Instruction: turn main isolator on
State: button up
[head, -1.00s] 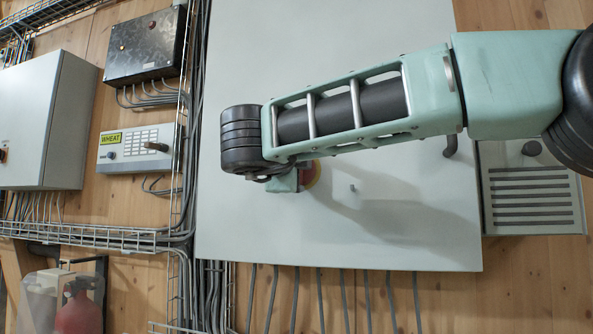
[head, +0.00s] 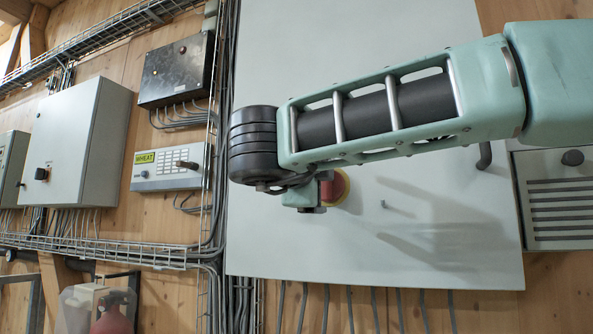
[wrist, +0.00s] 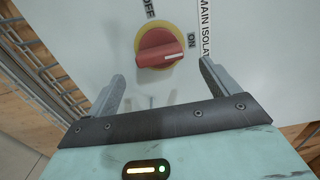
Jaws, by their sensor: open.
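The main isolator is a red rotary knob (wrist: 160,47) on a yellow disc, set in a pale grey cabinet door. In the wrist view its white mark is at the right end, just below the ON label (wrist: 191,40); the OFF label (wrist: 148,9) is above. My gripper (wrist: 161,72) is open, its fingertips apart on the left and right below the knob, not closed on it. In the head view the knob (head: 338,187) is partly hidden behind my gripper (head: 305,198). I cannot tell whether a finger touches it.
A slatted vent panel (head: 558,210) is to the right. A WHEAT control panel (head: 170,167), grey box (head: 80,140) and cable trays are to the left.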

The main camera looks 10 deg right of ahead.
jog(key=b+v, duration=0.1)
jog(key=v, duration=1.1)
jog(key=shift+s, duration=0.2)
jog(key=shift+a, duration=0.1)
